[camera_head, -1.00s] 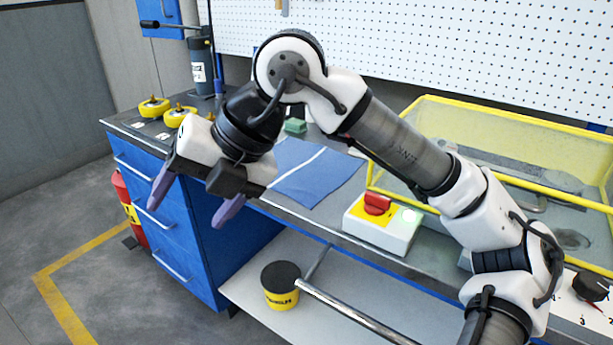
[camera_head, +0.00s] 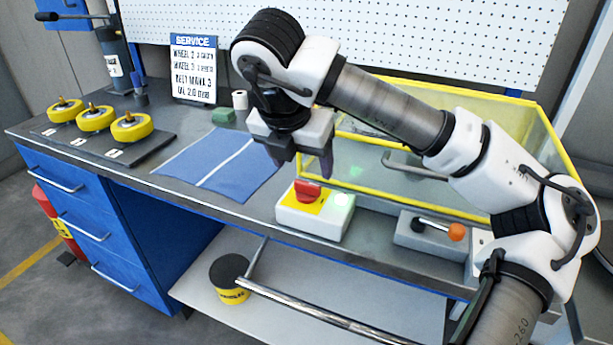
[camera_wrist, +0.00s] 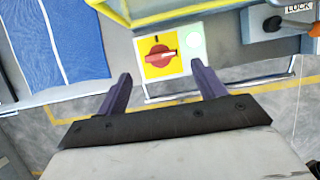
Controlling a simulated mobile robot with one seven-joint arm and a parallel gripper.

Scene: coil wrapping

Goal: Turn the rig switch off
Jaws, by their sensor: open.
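The rig switch is a red rotary knob (camera_head: 307,191) on a yellow plate, set in a white box (camera_head: 314,223) at the bench's front edge. A green light (camera_head: 341,200) glows beside the knob on the same box. In the wrist view the red knob (camera_wrist: 160,56) shows just beyond and between the fingertips, with the lit green lamp (camera_wrist: 194,41) to its right. My gripper (camera_head: 302,165) is open and empty, above and just behind the knob in the head view. Its purple fingers (camera_wrist: 161,84) stand apart and do not visibly touch the knob.
A yellow-framed clear enclosure (camera_head: 440,125) stands behind the switch box. A grey block with an orange-tipped lever (camera_head: 456,232) is to the right. A blue cloth (camera_head: 222,163) lies left, with yellow wheels (camera_head: 95,119) beyond. A metal rail (camera_head: 325,318) runs below.

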